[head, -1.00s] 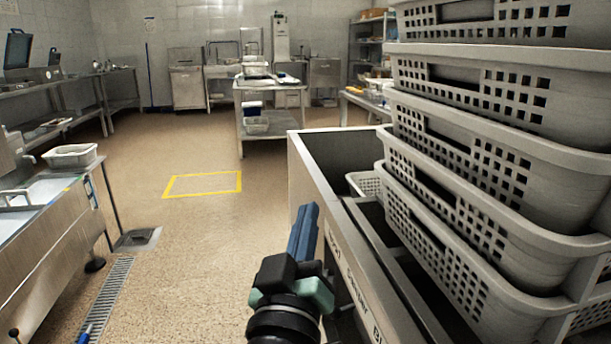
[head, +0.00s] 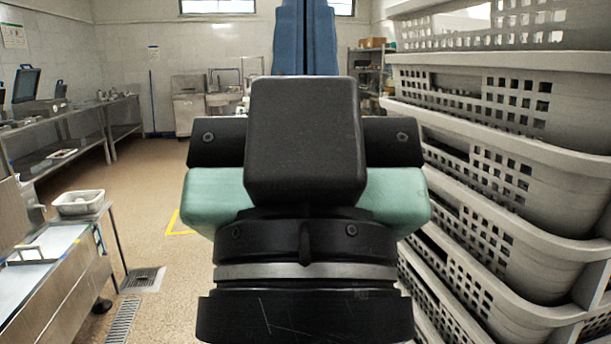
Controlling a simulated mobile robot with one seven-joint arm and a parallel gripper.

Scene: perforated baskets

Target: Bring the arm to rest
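My gripper (head: 305,38) is raised in front of the head camera and fills the middle of the view. Its black and green body faces me, and its blue fingers point up and away. The two fingers lie side by side with only a thin dark line between them. Nothing shows between them, though the tips run past the top edge of the picture. The gripper stands to the left of the stacked baskets (head: 490,180), apart from them as far as I can see.
The grey perforated baskets fill the right side. Steel tables (head: 70,150) line the far left wall. Open floor (head: 150,200) lies between, with yellow tape (head: 178,225) partly hidden.

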